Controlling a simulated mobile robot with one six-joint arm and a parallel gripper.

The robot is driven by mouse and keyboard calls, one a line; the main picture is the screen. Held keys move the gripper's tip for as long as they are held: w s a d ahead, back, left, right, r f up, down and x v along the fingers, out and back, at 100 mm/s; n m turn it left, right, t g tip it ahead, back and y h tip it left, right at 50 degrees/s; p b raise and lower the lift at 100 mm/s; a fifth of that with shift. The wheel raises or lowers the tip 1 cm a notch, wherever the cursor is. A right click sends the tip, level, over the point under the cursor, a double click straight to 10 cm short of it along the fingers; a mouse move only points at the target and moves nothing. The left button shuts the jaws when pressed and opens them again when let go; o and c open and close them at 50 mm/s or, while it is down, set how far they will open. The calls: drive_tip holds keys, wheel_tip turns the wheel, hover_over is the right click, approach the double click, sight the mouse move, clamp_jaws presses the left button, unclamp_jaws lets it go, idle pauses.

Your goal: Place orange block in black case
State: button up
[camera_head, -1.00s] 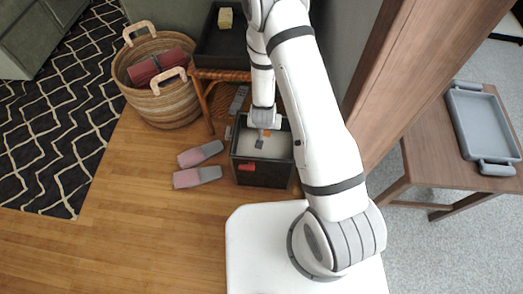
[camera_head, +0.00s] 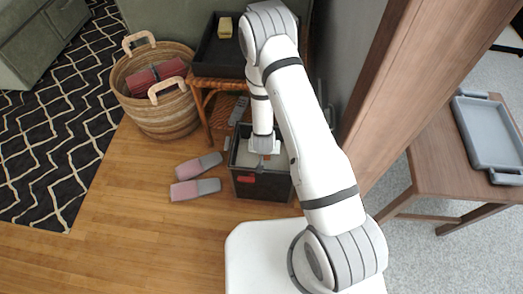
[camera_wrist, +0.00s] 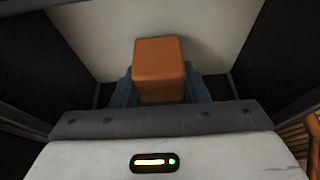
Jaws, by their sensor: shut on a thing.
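The black case (camera_head: 277,188) stands on the wooden floor, open at the top, with a pale inside and a red patch on its front. My gripper (camera_head: 262,161) is down within the case's opening. In the wrist view the orange block (camera_wrist: 160,62) is between the blue fingers of my gripper (camera_wrist: 160,92), which are shut on it. The pale case floor and dark case walls (camera_wrist: 62,52) surround it. I cannot tell whether the block touches the case floor. In the head view the block is hidden by the gripper.
A pair of pink-and-grey slippers (camera_head: 195,189) lies left of the case. Behind are a wicker basket (camera_head: 165,119) and a stand with a black tray (camera_head: 212,59) holding a yellow block (camera_head: 225,27). A wooden post (camera_head: 405,75) rises at the right.

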drive_tip(key=shift+f+b, duration=0.4)
drive_tip(key=shift+f, duration=0.25)
drive_tip(key=o, duration=1)
drive_tip(key=shift+c, duration=0.2)
drive_tip(key=shift+r, duration=0.1)
drive_tip(key=shift+r+p, duration=0.45)
drive_tip(key=p+v, duration=0.4)
drive_tip(key=v, duration=0.8)
drive_tip(key=shift+r, duration=0.2)
